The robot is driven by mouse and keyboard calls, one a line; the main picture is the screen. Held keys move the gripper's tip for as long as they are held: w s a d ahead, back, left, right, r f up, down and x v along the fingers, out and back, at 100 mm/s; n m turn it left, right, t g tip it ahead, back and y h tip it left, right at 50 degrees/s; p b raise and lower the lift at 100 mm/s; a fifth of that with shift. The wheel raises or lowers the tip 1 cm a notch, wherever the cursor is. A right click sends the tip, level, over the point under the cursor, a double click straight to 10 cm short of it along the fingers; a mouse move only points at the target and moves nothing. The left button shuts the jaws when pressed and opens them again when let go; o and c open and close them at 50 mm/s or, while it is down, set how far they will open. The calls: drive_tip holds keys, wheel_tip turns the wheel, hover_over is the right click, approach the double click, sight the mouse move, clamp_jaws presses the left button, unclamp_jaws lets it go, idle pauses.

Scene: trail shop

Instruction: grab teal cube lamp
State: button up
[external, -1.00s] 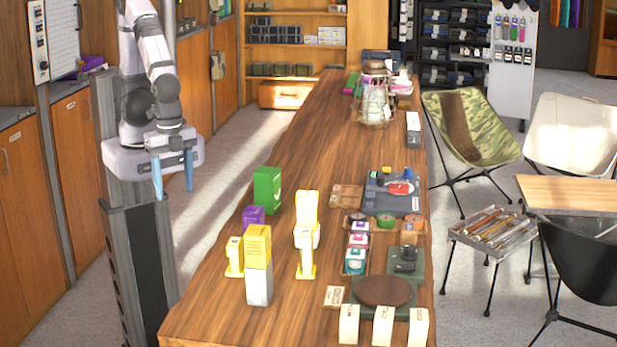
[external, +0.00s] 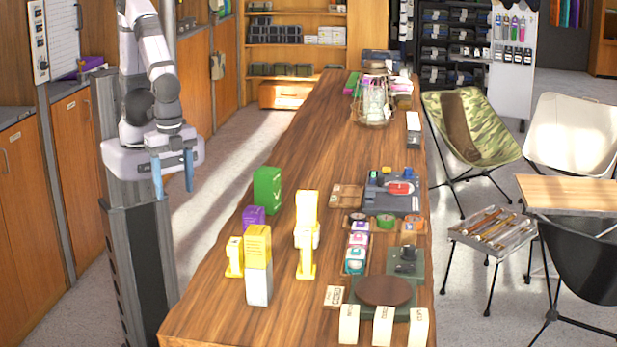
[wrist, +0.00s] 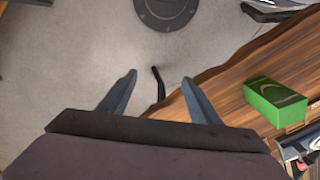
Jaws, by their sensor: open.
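A small teal and white cube-like item (external: 355,262) sits at the near end of a short row in a narrow wooden tray, on the right side of the long table; I cannot tell for sure that it is the teal cube lamp. Pink and purple-topped items of similar size stand behind it. My gripper (external: 173,190) is open and empty, pointing down to the left of the table, far from the teal item. In the wrist view my gripper (wrist: 159,76) has nothing between its fingers, and the teal item cannot be made out.
The wooden table (external: 225,290) has a clear left edge strip. A green box (external: 267,190), a purple box (external: 254,216) and tall yellow-white boxes (external: 258,262) stand between my gripper and the tray. A round brown plate (external: 383,290) and white blocks (external: 383,327) are near the front.

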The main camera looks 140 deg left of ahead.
drive_tip(key=shift+c, duration=0.4)
wheel_tip(320, 180, up, 5)
drive_tip(key=w+a+r+n+t, duration=0.1)
drive_tip(key=w+a+r, duration=0.1)
drive_tip(key=w, duration=0.7)
drive_tip(key=w+a+r+n, duration=0.2)
drive_tip(key=w+a, duration=0.1)
drive_tip(key=w, duration=0.5)
drive_tip(key=n+t+y+b, duration=0.2)
drive_tip(key=n+y, duration=0.1)
drive_tip(key=n, duration=0.3)
hover_over(350, 253)
drive_tip(key=s+d, duration=0.2)
wheel_tip(350, 253, down, 10)
drive_tip(key=shift+p+x, duration=0.65)
drive_tip(key=shift+x, duration=0.45)
drive_tip(key=shift+s+p+x, duration=0.15)
drive_tip(key=shift+p+x, duration=0.4)
drive_tip(key=shift+x, duration=0.2)
drive_tip(key=shift+s+p+x, duration=0.1)
drive_tip(key=shift+p+x, duration=0.4)
drive_tip(key=shift+x, duration=1.35)
